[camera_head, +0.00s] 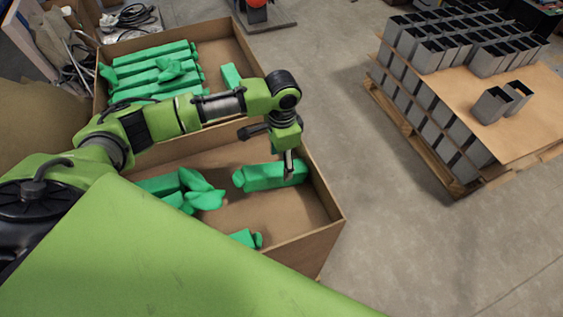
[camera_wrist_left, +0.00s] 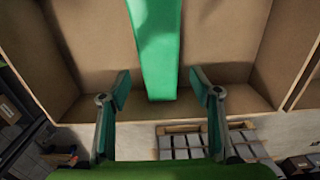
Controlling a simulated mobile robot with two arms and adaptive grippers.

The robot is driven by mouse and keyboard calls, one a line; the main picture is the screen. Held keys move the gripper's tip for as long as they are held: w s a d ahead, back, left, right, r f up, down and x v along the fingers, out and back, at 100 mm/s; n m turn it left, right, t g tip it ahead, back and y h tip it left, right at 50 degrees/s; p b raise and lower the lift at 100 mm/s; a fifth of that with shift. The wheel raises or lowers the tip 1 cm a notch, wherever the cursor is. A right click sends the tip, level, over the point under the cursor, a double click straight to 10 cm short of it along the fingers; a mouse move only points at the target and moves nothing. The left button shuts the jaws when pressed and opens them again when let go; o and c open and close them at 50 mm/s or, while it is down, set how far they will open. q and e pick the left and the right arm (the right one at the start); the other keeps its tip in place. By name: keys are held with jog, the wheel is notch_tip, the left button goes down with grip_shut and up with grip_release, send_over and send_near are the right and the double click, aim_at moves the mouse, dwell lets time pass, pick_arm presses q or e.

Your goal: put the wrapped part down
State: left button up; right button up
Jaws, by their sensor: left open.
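A green wrapped part (camera_head: 262,178) lies in the near cardboard box (camera_head: 305,208), toward its right end. My left gripper (camera_head: 289,165) is just over the right end of this part. In the left wrist view the long green part (camera_wrist_left: 159,50) runs down the middle, between the two spread fingers of my left gripper (camera_wrist_left: 160,90). There is a visible gap on each side, and the gripper is open and empty. I cannot tell how far the fingertips are above the box floor. My right gripper is not in view.
Other green wrapped pieces (camera_head: 200,190) lie in the near box, and several more (camera_head: 155,70) fill the far box. Box walls (camera_head: 325,195) stand close around the gripper. A pallet (camera_head: 415,135) with stacked grey metal profiles (camera_head: 430,55) stands at right, beyond clear floor.

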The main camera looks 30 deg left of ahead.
aim_at(282, 168)
pick_arm(q)
notch_tip(282, 168, up, 11)
jog(key=b, duration=0.1)
jog(key=shift+b, duration=0.35)
